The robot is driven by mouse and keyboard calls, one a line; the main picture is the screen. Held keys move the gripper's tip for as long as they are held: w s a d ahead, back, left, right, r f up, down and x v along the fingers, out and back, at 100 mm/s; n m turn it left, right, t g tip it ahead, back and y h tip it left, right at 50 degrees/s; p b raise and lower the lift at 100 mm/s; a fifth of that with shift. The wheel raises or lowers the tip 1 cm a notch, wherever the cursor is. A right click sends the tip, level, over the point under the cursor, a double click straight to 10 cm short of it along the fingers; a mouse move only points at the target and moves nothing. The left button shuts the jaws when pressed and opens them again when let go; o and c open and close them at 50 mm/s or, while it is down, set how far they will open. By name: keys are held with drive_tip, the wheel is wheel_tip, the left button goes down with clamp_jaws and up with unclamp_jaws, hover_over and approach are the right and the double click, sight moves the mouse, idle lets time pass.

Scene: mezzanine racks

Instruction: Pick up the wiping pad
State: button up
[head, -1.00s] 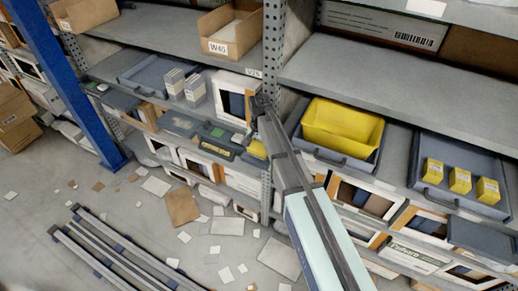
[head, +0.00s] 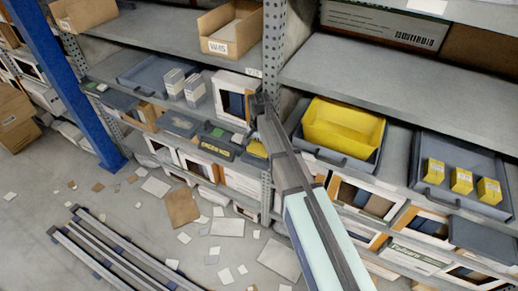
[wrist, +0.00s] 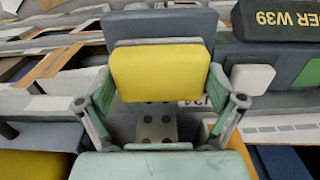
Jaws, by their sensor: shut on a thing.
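The wiping pad (wrist: 160,72) looks like a yellow block with a light grey layer along its far edge. In the wrist view it sits between the two fingers of my gripper (wrist: 160,85), which touch its left and right sides. My gripper is shut on it. In the head view a bit of yellow pad (head: 257,149) shows below my wrist, beside the rack post. My arm hides most of my gripper there, and I cannot tell whether the pad is clear of its support.
A perforated rack post (head: 272,60) stands right beside my arm. A grey tray with a yellow bin (head: 343,128) is close on the right. A dark labelled case (head: 218,146) lies to the left, also in the wrist view (wrist: 275,22). Paper scraps litter the floor.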

sight(259, 146)
wheel_tip(259, 146, up, 6)
drive_tip(key=shift+b, duration=1)
drive_tip(key=s+a+b, duration=0.2)
drive_tip(key=s+a, duration=0.2)
drive_tip(key=s, duration=0.5)
drive_tip(key=s+a+b, duration=0.2)
drive_tip(key=s+a, duration=0.2)
drive_tip(key=s, duration=0.5)
drive_tip(key=shift+r, duration=0.1)
drive_tip(key=o, duration=0.6)
drive_tip(key=c, duration=0.5)
